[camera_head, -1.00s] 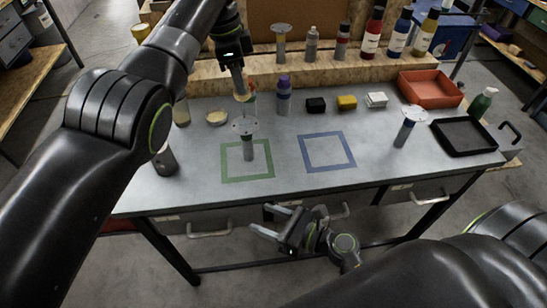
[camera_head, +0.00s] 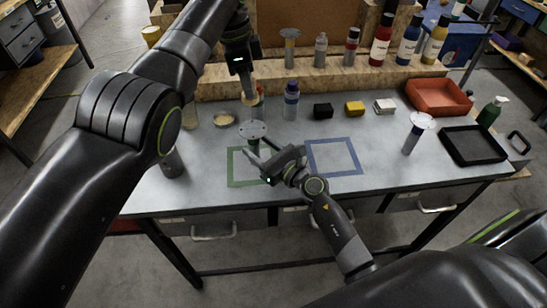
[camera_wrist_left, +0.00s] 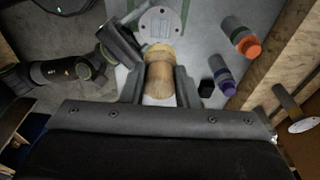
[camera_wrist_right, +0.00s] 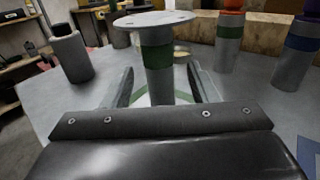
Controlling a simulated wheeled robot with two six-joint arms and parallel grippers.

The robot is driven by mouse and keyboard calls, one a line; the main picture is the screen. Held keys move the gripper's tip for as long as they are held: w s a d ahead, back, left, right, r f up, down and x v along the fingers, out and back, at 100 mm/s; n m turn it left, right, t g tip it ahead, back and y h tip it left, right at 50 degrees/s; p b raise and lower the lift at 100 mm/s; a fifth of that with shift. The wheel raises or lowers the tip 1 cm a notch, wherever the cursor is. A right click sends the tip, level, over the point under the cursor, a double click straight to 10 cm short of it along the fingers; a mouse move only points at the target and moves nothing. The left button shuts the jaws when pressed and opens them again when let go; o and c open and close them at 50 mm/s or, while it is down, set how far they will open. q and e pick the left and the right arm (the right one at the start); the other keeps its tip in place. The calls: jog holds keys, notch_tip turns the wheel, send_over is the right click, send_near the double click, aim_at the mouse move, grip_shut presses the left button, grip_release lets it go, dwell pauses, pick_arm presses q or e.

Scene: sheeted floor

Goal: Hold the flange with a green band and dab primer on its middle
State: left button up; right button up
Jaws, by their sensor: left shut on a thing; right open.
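The flange with a green band (camera_wrist_right: 157,55) stands upright in the green taped square (camera_head: 235,182), its round plate on top. The plate, with holes around its rim, also shows in the left wrist view (camera_wrist_left: 161,22). My right gripper (camera_head: 262,155) is open, its fingers (camera_wrist_right: 160,72) on either side of the flange's stem, below the plate; I cannot tell if they touch it. My left gripper (camera_head: 252,97) is shut on a wooden-handled dabber (camera_wrist_left: 160,82) and holds it above and behind the flange. The dabber's far end is hard to make out.
An empty blue taped square (camera_head: 333,157) lies to the right. A purple-capped bottle (camera_head: 291,100) and small blocks line the back. A shallow round dish (camera_head: 224,119) sits at the left.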

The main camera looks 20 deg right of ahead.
jog(key=x, duration=0.5)
jog(key=shift+s, duration=0.1)
grip_shut()
pick_arm(q)
jog(key=n, duration=0.4)
jog(key=shift+s+d+f+t, duration=0.1)
jog(key=shift+f+t, duration=0.2)
jog(key=shift+f, duration=0.05)
jog(key=n, duration=0.5)
jog(key=shift+s+f+t, duration=0.1)
jog(key=shift+t, duration=0.2)
